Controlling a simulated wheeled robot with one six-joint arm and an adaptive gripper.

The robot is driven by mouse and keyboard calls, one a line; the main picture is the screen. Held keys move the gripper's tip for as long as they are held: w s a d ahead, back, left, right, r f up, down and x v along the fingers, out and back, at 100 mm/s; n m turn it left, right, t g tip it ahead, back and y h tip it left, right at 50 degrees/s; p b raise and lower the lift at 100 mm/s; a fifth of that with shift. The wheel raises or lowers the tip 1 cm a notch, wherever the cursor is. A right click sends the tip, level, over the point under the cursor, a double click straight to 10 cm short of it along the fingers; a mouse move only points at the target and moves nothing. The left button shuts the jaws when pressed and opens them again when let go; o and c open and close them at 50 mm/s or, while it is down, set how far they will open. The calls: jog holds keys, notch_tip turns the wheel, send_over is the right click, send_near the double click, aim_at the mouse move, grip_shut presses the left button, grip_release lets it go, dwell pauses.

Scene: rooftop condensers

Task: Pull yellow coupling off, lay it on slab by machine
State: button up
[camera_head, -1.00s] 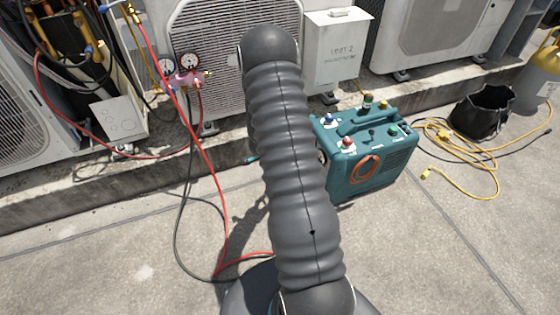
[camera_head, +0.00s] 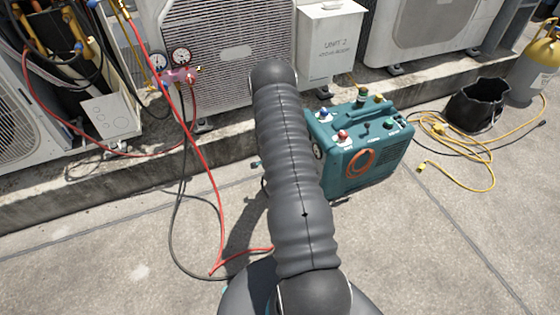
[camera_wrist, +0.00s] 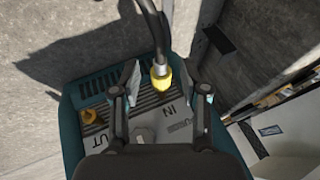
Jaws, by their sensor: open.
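The yellow coupling (camera_wrist: 161,78) is at the end of a dark hose in the wrist view, above the end of the teal machine marked IN and OUT. My gripper (camera_wrist: 160,88) is open, with one finger on each side of the coupling; I see gaps and no clear contact. Whether the coupling is still seated on its port is hard to tell. The teal machine (camera_head: 372,165) stands on the concrete slab (camera_head: 400,250) in the head view. There my arm hides my gripper and the coupling.
The front slab is largely clear.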

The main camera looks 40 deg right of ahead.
jog(key=shift+x, duration=0.75)
grip_shut()
